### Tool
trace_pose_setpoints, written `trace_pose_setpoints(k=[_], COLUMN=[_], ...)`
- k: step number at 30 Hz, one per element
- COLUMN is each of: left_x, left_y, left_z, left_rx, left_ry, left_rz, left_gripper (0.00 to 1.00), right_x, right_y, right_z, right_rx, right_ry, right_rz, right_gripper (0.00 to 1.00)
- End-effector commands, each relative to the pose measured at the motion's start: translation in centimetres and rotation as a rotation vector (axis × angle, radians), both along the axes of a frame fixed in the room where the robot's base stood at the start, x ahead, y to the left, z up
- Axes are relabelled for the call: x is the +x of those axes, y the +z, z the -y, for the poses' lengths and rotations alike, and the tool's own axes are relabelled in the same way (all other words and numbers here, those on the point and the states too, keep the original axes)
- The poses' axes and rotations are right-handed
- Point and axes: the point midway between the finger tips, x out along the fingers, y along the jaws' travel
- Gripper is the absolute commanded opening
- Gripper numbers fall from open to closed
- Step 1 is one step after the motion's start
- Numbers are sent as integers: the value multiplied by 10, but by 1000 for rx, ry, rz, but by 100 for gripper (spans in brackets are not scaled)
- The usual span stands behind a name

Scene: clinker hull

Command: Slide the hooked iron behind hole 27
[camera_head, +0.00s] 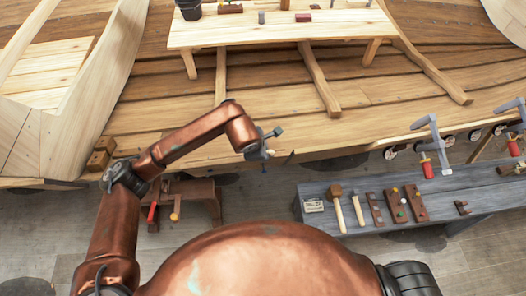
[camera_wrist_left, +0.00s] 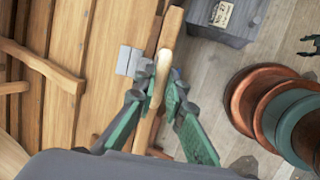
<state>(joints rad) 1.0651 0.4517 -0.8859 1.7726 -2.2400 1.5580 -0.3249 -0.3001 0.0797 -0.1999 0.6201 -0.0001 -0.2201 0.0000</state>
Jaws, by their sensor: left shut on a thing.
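My left gripper (camera_head: 268,150) is at the lower edge of the hull planking (camera_head: 240,125), at the end of my copper arm. In the left wrist view its green fingers (camera_wrist_left: 160,92) are shut on a pale rounded wooden handle (camera_wrist_left: 165,60), apparently the hooked iron's. Two grey metal plates (camera_wrist_left: 130,61) show beside it against the planks; I cannot tell whether they belong to it. The hook and hole 27 cannot be made out. My right gripper cannot be identified with certainty.
A grey bench (camera_head: 346,221) at the right bears a mallet (camera_head: 336,202), several wooden blocks and a label card (camera_head: 314,206), which reads No 27 in the left wrist view (camera_wrist_left: 222,13). Clamps (camera_head: 434,145) with red handles hang on the hull edge. A pale table (camera_head: 285,32) stands behind.

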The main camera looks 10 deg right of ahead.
Motion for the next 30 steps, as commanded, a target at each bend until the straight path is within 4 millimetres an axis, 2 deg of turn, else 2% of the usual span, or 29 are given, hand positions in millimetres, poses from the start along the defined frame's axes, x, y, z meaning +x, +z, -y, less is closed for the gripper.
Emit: trace_pose_setpoints(k=[1,2,10,19,30], left_x=[-1,-1,0,-1,1], left_y=[2,2,2,2,45], left_z=[1,1,1,0,0], left_rx=[-3,-3,-2,2,0], left_ry=[-3,-3,-1,0,1], left_rz=[2,2,1,-2,3], left_gripper=[0,12,30,31,31], right_x=[0,0,0,0,3], right_y=[0,0,0,1,18], right_z=[0,0,0,0,0], right_rx=[0,0,0,0,0], right_ry=[0,0,0,0,0], right_rz=[0,0,0,0,4], right_gripper=[40,40,40,40,40])
